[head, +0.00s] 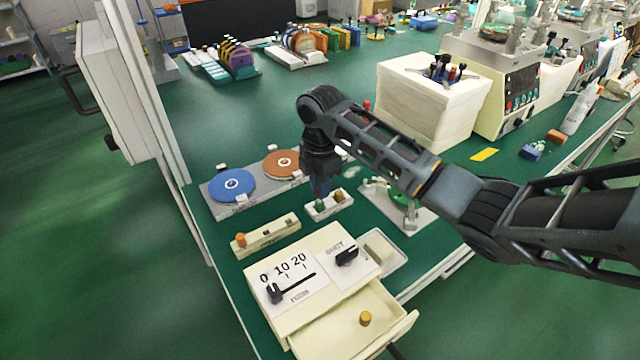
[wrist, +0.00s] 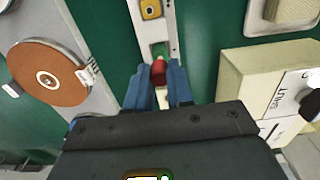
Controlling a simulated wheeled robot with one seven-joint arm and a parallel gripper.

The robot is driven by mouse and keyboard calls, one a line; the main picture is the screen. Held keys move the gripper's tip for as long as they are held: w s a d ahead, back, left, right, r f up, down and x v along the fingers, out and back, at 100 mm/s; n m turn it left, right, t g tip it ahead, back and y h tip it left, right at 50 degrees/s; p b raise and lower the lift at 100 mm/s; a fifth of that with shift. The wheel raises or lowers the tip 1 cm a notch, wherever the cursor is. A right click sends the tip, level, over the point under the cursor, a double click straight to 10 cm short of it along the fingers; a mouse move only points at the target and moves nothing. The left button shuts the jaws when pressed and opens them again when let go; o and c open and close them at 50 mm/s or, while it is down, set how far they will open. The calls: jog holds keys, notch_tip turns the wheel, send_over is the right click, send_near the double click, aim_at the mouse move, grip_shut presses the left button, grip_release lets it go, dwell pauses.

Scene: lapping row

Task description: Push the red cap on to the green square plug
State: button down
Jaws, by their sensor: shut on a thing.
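My gripper (wrist: 158,84) is shut on the red cap (wrist: 158,70), which sits between the blue fingertips in the wrist view. The green square plug (wrist: 159,49) shows just beyond the cap, in a narrow pale holder (wrist: 172,30). The cap looks very close to the plug; I cannot tell whether they touch. In the head view my gripper (head: 320,185) points down over the holder (head: 312,213), with the green plug (head: 320,204) just below it. The cap is not clear there.
A yellow plug (head: 338,197) stands in the same holder. A pale rack (head: 268,238) with an orange cap (head: 241,239) lies to the left, and discs on a grey plate (head: 215,205) behind it. A control box (head: 305,275) with an open drawer stands in front.

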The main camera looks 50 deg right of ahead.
jog(key=shift+f+b, duration=0.55)
jog(key=shift+f, duration=0.75)
dwell(0.4)
jog(key=c, duration=0.9)
grip_release()
jog(key=shift+r, duration=0.15)
notch_tip(320, 180, up, 8)
jog(key=shift+f, duration=0.2)
